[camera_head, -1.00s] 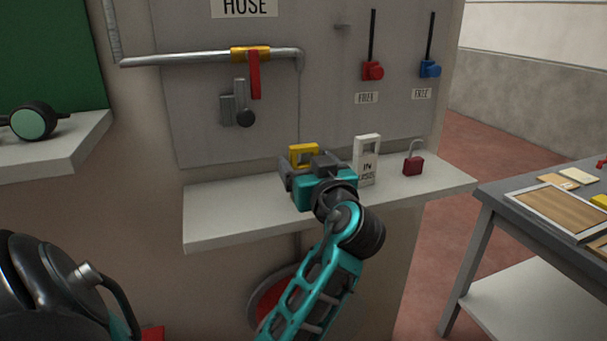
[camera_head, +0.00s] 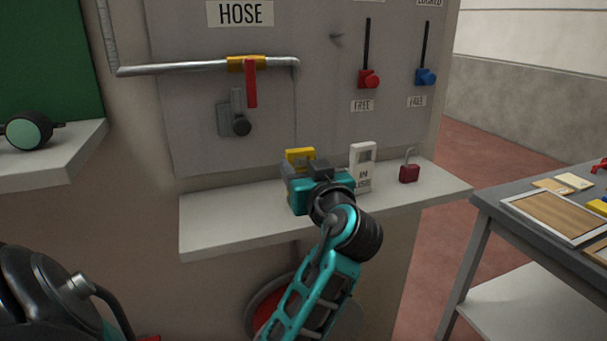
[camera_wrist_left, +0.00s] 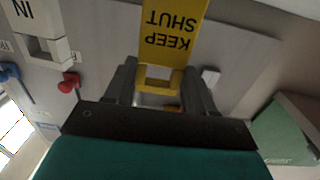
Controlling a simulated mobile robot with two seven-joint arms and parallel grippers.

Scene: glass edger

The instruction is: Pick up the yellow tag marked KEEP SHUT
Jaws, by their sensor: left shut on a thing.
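The yellow tag (camera_head: 300,154) is at the shelf on the grey panel, left of the white tag marked IN USE (camera_head: 362,178). In the head view only its top loop shows; my gripper hides the rest. In the left wrist view the yellow tag (camera_wrist_left: 174,30) reads KEEP SHUT, upside down. My left gripper (camera_wrist_left: 158,78) is shut on its windowed loop end, one finger on each side. In the head view the left gripper (camera_head: 303,170) is over the shelf. I cannot tell whether the tag touches the shelf. My right gripper is not in view.
The white shelf (camera_head: 225,238) also holds a red padlock (camera_head: 409,172). Above are a HOSE pipe with a red-handled valve (camera_head: 250,85), a red knob (camera_head: 369,79) and a blue knob (camera_head: 426,76). A grey table (camera_head: 490,205) with boards stands right. The shelf's left part is bare.

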